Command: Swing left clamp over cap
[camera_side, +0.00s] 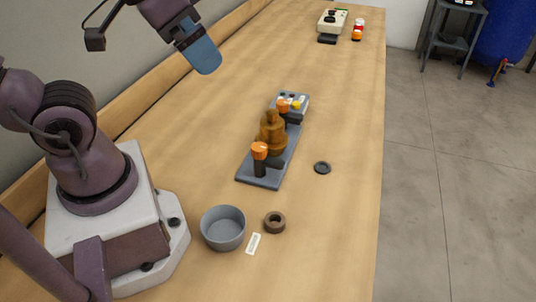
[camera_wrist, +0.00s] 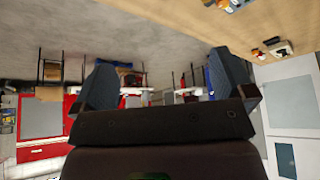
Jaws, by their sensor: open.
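A bronze-coloured stepped pump body (camera_side: 272,137) stands upright on a grey base plate (camera_side: 262,178). A dark post with an orange knob (camera_side: 260,150) stands at the plate's near end, with a dark bar beside it. A second orange knob (camera_side: 283,105) stands at the far side, with a dark bar by it. I cannot tell which is the left clamp, or whether the bronze top is a separate cap. My gripper (camera_side: 205,62) is raised above and left of the pump, well apart from it. In the wrist view its fingers (camera_wrist: 163,65) are spread and empty.
A button box (camera_side: 292,98) sits behind the pump. A black disc (camera_side: 322,168), brown ring (camera_side: 275,222), grey bowl (camera_side: 223,230) and white label (camera_side: 253,243) lie on the wooden table (camera_side: 335,225). A beige device (camera_side: 332,22) is far back. Table left of the pump is clear.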

